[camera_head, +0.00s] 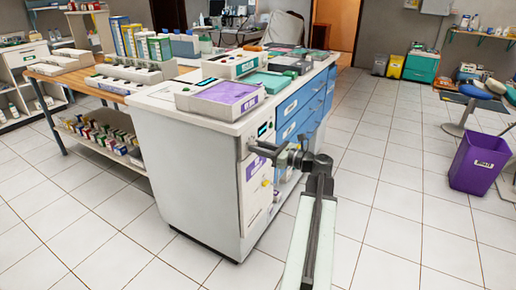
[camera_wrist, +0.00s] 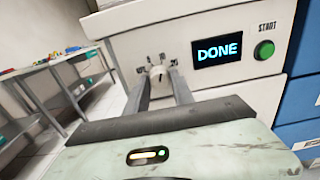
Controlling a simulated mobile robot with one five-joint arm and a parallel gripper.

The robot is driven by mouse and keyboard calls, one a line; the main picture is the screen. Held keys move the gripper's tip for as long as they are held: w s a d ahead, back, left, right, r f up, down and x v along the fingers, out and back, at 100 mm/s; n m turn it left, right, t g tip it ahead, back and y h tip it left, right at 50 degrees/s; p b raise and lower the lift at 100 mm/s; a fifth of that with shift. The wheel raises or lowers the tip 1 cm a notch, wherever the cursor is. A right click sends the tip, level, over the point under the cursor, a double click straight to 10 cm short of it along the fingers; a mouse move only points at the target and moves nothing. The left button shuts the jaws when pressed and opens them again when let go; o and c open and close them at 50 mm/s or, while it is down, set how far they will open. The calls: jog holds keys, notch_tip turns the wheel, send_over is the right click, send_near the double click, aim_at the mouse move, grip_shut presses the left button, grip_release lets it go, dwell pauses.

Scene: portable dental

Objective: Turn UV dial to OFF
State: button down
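In the wrist view, a small pale dial (camera_wrist: 157,73) sits on the white cabinet front, with small dark marks around it that are too small to read. My gripper (camera_wrist: 160,75) points at the panel, with its two grey fingers on either side of the dial. The fingers look open, with the dial between their tips; whether they touch it I cannot tell. To the right of the dial are a dark display (camera_wrist: 218,50) reading DONE and a green START button (camera_wrist: 264,50). In the head view, my gripper (camera_head: 252,149) reaches the white cabinet (camera_head: 190,175) near its front edge and hides the dial.
A purple tray (camera_head: 222,95) and other boxes crowd the cabinet top. Blue drawers (camera_head: 300,115) are beside the panel. A wooden-topped shelf (camera_head: 90,85) stands left. A purple bin (camera_head: 478,165) stands right. Tiled floor (camera_head: 385,160) is clear between.

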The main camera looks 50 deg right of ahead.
jog(key=shift+n, duration=8.1)
jog(key=c, duration=1.1)
grip_release()
